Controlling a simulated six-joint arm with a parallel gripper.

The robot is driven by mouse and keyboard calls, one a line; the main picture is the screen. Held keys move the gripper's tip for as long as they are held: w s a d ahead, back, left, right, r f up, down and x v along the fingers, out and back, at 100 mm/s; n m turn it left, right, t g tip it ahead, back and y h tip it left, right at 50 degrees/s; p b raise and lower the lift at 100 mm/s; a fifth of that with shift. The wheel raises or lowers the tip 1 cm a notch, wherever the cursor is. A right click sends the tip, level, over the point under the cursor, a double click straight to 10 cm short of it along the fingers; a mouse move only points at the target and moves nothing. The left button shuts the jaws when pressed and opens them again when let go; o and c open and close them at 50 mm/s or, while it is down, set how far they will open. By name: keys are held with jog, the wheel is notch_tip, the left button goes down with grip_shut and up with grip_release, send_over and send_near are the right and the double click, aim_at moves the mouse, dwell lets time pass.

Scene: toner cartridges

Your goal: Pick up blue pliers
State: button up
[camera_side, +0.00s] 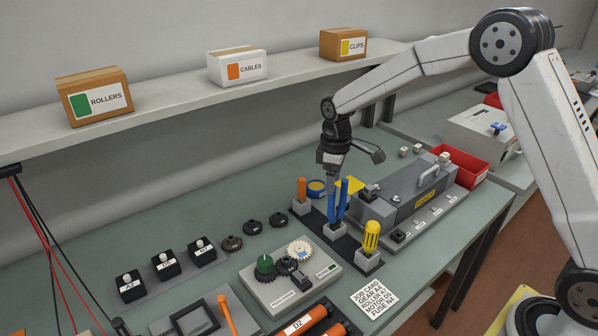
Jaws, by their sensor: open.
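The blue pliers (343,202) stand upright, handles up, in the middle grey holder (335,231) on a dark mat. My gripper (333,178) points down directly above and slightly left of the handles. It is open, with a finger close beside the left handle. I cannot tell whether it touches the pliers. The lower end of the pliers is hidden in the holder.
An orange-handled tool (302,189) stands behind left and a yellow screwdriver (371,236) in front right, both in holders. A grey machine (420,200) is close on the right. A gear unit (290,275) lies in front. The shelf (170,100) runs behind.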

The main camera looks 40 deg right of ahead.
aim_at(331, 210)
jog(key=shift+f, duration=0.15)
jog(key=shift+w+d+f, duration=0.1)
jog(key=shift+d+f, duration=0.05)
jog(key=shift+f, duration=2.35)
grip_shut()
